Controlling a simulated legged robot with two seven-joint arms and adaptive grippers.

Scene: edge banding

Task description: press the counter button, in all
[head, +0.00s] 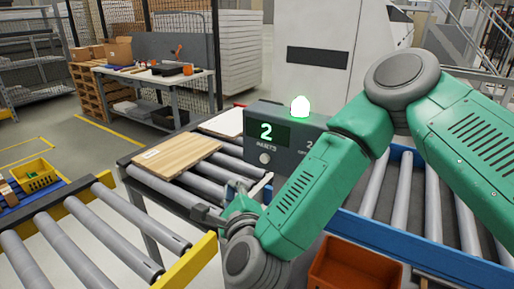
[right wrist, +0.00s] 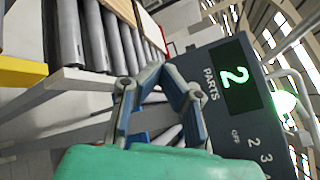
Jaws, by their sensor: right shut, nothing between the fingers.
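The counter (head: 290,135) is a dark grey box with a green lit "2" over the word PARTS. Its round pale button (head: 264,158) sits below that word in the head view. My right gripper (head: 238,185) is shut and empty, below and left of the button, apart from it in that picture. In the right wrist view the counter (right wrist: 235,90) is tilted and stands right of the shut fingers (right wrist: 158,70). The button cannot be made out there; the right finger overlaps the counter's near edge. My left gripper is not in view.
A green lamp (head: 300,107) glows on the counter. A wooden panel (head: 175,152) lies on the roller conveyor (head: 160,190) to the left. An orange bin (head: 352,270) stands below my right arm. A blue-railed conveyor (head: 425,240) runs at right. A workbench (head: 155,78) stands behind.

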